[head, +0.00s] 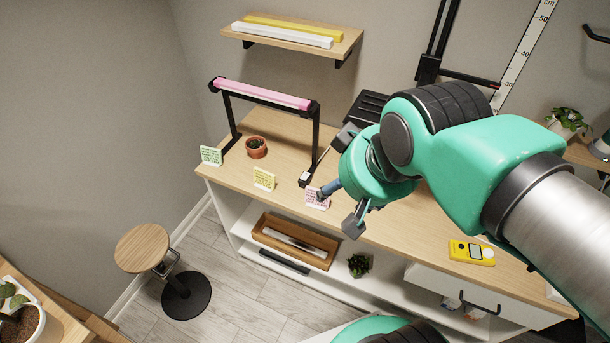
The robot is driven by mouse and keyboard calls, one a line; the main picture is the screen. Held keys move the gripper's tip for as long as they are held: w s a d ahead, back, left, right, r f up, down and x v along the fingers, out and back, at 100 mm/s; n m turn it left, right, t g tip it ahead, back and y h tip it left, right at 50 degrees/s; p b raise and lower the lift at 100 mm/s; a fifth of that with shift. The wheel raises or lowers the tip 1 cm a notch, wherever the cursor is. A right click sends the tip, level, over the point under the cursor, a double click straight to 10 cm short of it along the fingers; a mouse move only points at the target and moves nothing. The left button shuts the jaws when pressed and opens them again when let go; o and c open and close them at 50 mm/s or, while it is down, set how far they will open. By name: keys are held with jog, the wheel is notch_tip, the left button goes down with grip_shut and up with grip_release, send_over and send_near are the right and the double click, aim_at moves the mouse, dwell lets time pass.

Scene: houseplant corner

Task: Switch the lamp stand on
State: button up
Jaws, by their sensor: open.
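The lamp stand (229,112) is a black frame with two legs and a pink tube (262,94) along its top bar, at the left end of the wooden bench. A small black and white block (305,179) sits at the foot of its right leg; whether this is the switch I cannot tell. I cannot tell for certain whether the tube is lit. My gripper (340,183) is open just right of that foot, its two dark fingers spread apart. A blue-grey cylinder shows between the fingers; what it is I cannot tell. My gripper partly hides the bench behind it.
A potted plant (256,147) stands under the lamp. Green (211,156), yellow (264,179) and pink (316,200) cards stand along the bench's front edge. A yellow meter (472,252) lies at right. A wall shelf (280,38) holds yellow and white tubes. A stool (142,247) stands left.

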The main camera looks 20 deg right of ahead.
jog(key=shift+w+r, duration=0.1)
jog(key=shift+w, duration=0.05)
jog(key=c, duration=1.1)
jog(key=shift+w, duration=0.2)
grip_shut()
jog(key=w+d+f+m+g+h+p, duration=0.1)
jog(key=w+f+m+p, duration=0.15)
jog(key=w, duration=0.75)
jog(key=w+d+f+m+g+p, duration=0.1)
jog(key=w+m+p, duration=0.25)
jog(key=w, duration=0.55)
jog(key=w+f+m+p, duration=0.1)
jog(key=w+f+p, duration=0.2)
jog(key=w+f, duration=0.3)
jog(key=w+f+m+g+h+p, duration=0.1)
jog(key=w+f+p, duration=0.3)
jog(key=f, duration=0.8)
jog(key=shift+w+a+f+m+g, duration=0.25)
jog(key=shift+w+m, duration=0.25)
jog(key=shift+w, duration=0.75)
